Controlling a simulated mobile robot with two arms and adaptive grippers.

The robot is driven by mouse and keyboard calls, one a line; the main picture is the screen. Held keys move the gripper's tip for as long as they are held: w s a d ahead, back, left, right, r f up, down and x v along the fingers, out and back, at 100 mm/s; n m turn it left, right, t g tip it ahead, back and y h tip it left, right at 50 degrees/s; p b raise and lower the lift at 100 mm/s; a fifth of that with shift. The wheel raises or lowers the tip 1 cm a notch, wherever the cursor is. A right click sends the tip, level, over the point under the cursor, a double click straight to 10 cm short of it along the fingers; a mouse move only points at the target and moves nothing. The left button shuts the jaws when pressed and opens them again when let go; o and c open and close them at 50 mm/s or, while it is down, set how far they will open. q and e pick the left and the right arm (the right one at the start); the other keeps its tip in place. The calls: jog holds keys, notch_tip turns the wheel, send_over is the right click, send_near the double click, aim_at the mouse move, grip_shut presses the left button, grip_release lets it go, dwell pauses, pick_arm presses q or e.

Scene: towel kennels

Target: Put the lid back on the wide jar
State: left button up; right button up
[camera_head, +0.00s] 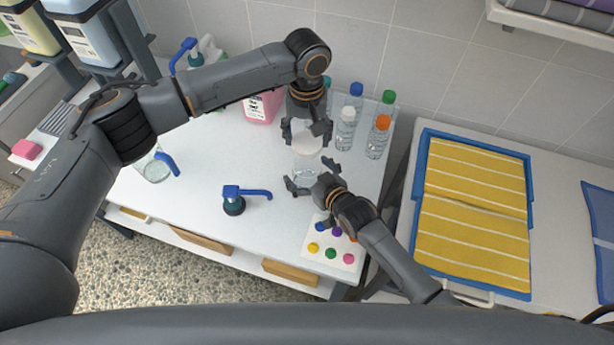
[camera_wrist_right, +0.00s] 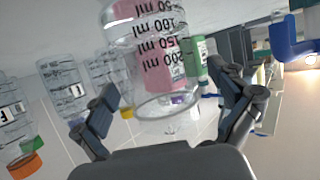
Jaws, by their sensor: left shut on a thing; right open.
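The wide jar (camera_head: 306,171) is clear and stands on the white table. In the right wrist view, which is upside down, the jar (camera_wrist_right: 150,30) shows dark millilitre marks and its open rim. My left gripper (camera_head: 306,130) is shut on a pale round thing that looks like the lid (camera_head: 307,141), holding it just behind and above the jar. My right gripper (camera_head: 312,177) is open, its fingers on either side of the jar; in the right wrist view the fingers (camera_wrist_right: 170,115) look apart from the glass. The lid is not clear in that view.
Several clear bottles with coloured caps (camera_head: 346,128) stand behind and right of the jar. A blue pump head (camera_head: 234,205) lies in front left. A white board with coloured knobs (camera_head: 348,262) is near the front edge. Another glass vessel (camera_head: 153,170) is at left; the table between is mostly clear.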

aim_at(307, 175)
jog(key=c, duration=1.8)
pick_arm(q)
jog(key=shift+f, duration=2.5)
jog(key=shift+f, duration=0.85)
jog(key=shift+f, duration=0.6)
pick_arm(e)
jog(key=shift+s+f, duration=0.1)
